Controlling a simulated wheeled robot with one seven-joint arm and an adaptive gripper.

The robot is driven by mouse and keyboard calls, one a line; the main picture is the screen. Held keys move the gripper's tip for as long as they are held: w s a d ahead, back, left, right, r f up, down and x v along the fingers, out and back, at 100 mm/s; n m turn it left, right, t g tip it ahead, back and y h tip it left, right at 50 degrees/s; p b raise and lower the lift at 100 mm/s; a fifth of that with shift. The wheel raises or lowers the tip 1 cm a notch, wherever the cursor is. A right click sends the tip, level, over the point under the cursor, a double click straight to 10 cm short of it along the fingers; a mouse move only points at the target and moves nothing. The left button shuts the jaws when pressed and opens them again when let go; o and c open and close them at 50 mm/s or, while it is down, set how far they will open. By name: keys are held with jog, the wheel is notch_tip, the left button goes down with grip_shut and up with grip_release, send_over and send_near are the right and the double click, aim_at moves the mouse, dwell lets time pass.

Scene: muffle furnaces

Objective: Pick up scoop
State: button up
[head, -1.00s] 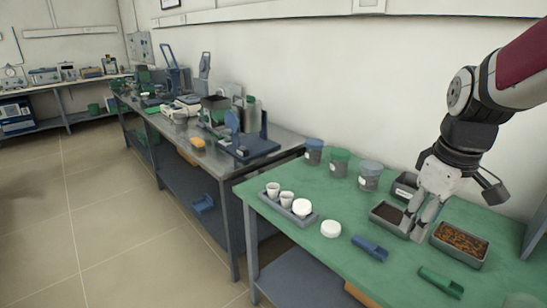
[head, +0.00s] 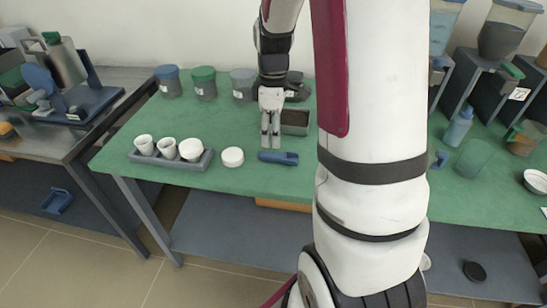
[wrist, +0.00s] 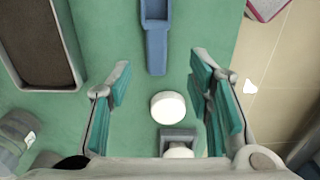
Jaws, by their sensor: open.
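A blue scoop (head: 278,157) lies on the green tabletop just in front of my gripper (head: 270,146). It also shows in the wrist view, where the scoop (wrist: 155,38) lies at the top centre, ahead of the fingertips. My gripper (wrist: 162,84) is open and empty above the table, with a finger on each side of the view. The scoop is not between the fingers. A green scoop seen earlier at the table's front is not in the current views; my arm covers part of the table.
A white round lid (head: 232,157) lies left of the scoop. A grey tray (head: 150,158) holds white cups farther left. A bin of dark material (head: 295,122) stands behind the scoop. Lidded jars (head: 204,84) stand at the back. Bottles and hoppers (head: 506,30) stand at the right.

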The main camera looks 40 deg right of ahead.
aim_at(273, 154)
jog(key=shift+w+d+f+b, duration=0.1)
jog(key=shift+f+b, duration=0.15)
jog(key=shift+f, duration=1.7)
jog(key=shift+w+f+b, duration=0.1)
jog(key=shift+f+b, duration=0.15)
jog(key=shift+f, duration=1.7)
jog(key=c, duration=1)
